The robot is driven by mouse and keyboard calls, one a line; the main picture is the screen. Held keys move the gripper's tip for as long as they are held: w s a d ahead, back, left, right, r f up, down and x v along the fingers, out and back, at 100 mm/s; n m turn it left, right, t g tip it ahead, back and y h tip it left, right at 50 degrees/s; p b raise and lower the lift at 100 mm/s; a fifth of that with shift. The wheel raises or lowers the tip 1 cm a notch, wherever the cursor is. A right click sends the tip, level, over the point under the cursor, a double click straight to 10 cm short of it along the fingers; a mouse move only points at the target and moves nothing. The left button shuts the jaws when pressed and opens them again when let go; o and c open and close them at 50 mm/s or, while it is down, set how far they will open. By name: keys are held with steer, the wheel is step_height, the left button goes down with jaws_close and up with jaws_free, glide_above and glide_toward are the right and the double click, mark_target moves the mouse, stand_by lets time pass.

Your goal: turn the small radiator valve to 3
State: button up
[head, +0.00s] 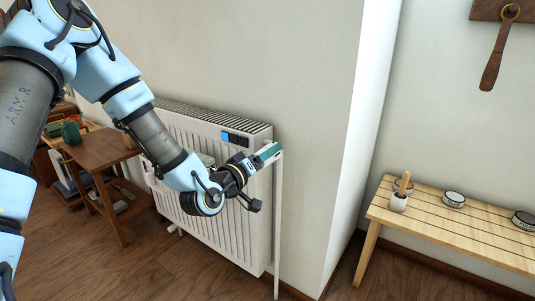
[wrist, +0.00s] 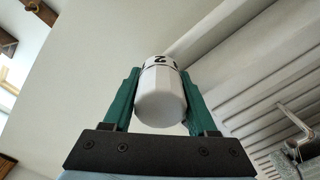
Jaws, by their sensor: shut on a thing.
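The white radiator valve knob (wrist: 160,97) sits between my gripper's two green fingers in the wrist view. A black figure that reads as 2 faces the camera near its far end, with parts of other marks to either side. My gripper (head: 268,152) is shut on the knob, at the radiator's upper right corner in the head view. The fingers touch the knob's left and right sides. In the head view the fingers mostly hide the knob. The white ribbed radiator (head: 246,215) stands against the wall, partly behind my arm.
A white vertical pipe (head: 278,225) runs down beside the radiator. A wall corner juts out on its right. A brown side table (head: 100,150) stands left. A metal fitting (wrist: 292,115) shows in the wrist view.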

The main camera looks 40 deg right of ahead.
stand_by(0.3)
steer(key=o, duration=1.4)
steer(key=shift+c, duration=0.2)
steer(key=p+v, duration=0.3)
steer(key=v, duration=0.8)
